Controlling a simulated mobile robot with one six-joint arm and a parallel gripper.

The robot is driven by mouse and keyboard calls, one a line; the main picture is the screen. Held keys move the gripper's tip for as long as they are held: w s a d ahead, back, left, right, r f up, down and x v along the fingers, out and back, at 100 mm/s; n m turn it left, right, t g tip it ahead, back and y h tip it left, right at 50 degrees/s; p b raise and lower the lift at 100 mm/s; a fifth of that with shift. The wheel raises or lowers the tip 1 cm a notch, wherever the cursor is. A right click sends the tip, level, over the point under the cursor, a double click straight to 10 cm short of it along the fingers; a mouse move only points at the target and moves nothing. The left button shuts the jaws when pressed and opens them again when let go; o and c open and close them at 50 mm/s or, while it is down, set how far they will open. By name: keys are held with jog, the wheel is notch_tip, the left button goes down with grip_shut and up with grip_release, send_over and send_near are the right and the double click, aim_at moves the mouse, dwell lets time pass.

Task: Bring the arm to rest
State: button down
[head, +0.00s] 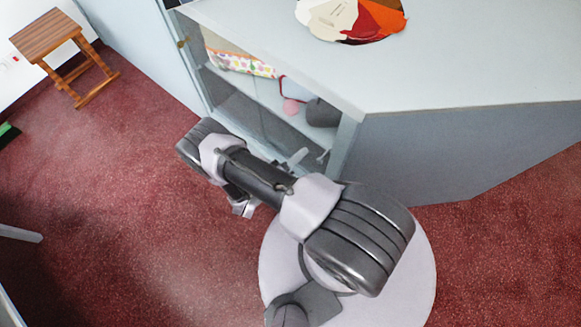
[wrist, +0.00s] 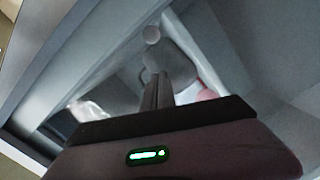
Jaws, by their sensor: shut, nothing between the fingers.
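My arm reaches over my round pale base in the head view, bent and close beside the counter (head: 470,160). In the wrist view the two fingers of my gripper (wrist: 160,82) are together, with nothing between them. They point toward the front of a cabinet with shelves.
The cabinet's shelves hold a patterned cloth (head: 240,63), a pink round thing (head: 291,107) and a dark grey thing (head: 322,113). Colour swatches (head: 350,18) lie on the counter top. A wooden stool (head: 48,35) stands far left. Red carpet between is clear.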

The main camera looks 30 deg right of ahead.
jog(key=p+v, duration=0.2)
jog(key=v, duration=0.7)
jog(key=w+a+r+m+g+y, duration=0.2)
jog(key=r+g, duration=0.1)
jog(key=r, duration=0.5)
jog(key=w+a+r+m+g+y, duration=0.1)
jog(key=w+a+r+g+y, duration=0.15)
jog(key=r, duration=0.55)
jog(key=s+a+r+t+y, duration=0.1)
jog(key=s+r+y, duration=0.3)
jog(key=r, duration=0.7)
jog(key=s+a+r+t+y, duration=0.1)
jog(key=s+r+t+y, duration=0.2)
jog(key=r, duration=0.8)
jog(key=s+a+r+n+t+y, duration=0.1)
jog(key=s+r+t+y, duration=0.2)
jog(key=r, duration=0.8)
jog(key=s+y, duration=0.2)
jog(key=y, duration=0.1)
jog(key=shift+a+r+y, duration=0.35)
jog(key=shift+a+r, duration=0.05)
jog(key=shift+s, duration=0.1)
